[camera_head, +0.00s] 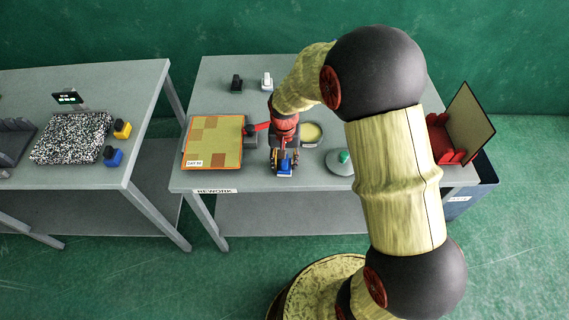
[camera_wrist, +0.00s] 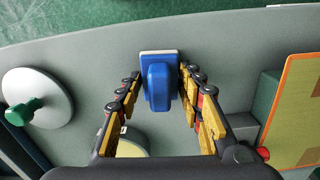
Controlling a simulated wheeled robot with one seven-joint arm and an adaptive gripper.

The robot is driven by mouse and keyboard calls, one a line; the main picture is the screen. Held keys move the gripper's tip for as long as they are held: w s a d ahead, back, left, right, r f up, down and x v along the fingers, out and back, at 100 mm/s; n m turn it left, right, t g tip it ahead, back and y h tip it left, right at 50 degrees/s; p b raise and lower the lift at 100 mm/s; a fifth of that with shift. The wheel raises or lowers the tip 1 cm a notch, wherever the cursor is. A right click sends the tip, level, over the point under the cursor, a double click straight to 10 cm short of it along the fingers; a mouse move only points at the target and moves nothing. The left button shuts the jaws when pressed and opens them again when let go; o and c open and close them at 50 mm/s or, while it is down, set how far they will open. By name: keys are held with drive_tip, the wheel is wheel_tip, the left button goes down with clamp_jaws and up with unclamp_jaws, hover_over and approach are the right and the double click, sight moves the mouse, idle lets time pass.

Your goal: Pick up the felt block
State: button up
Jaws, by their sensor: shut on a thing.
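The felt block, a blue grip on a pale, flat base, shows in the wrist view (camera_wrist: 158,82) between the fingertips. In the head view (camera_head: 285,172) it is at the front of the middle table, just below my gripper (camera_head: 285,160). My gripper, also in the wrist view (camera_wrist: 160,88), is shut on the blue grip from both sides. Whether the base touches the tabletop cannot be told.
An orange-edged checkered board (camera_head: 212,142) lies left of my gripper. A round yellow-topped dish (camera_head: 311,132) and a grey disc with a green knob (camera_head: 341,163) are to the right. Black (camera_head: 237,83) and white (camera_head: 267,82) items stand at the back.

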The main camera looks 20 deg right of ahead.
drive_tip(key=shift+r, duration=0.1)
wheel_tip(320, 180, up, 4)
drive_tip(key=shift+s+f+p, duration=0.1)
drive_tip(key=shift+f+p, duration=0.05)
drive_tip(key=shift+p, duration=0.4)
drive_tip(key=s+d+r+p, duration=0.2)
drive_tip(key=s+r+p, duration=0.1)
drive_tip(key=s+r, duration=0.6)
drive_tip(key=shift+s+d, duration=0.25)
drive_tip(key=shift+s, duration=2.05)
drive_tip(key=o, duration=0.6)
drive_tip(key=c, duration=0.4)
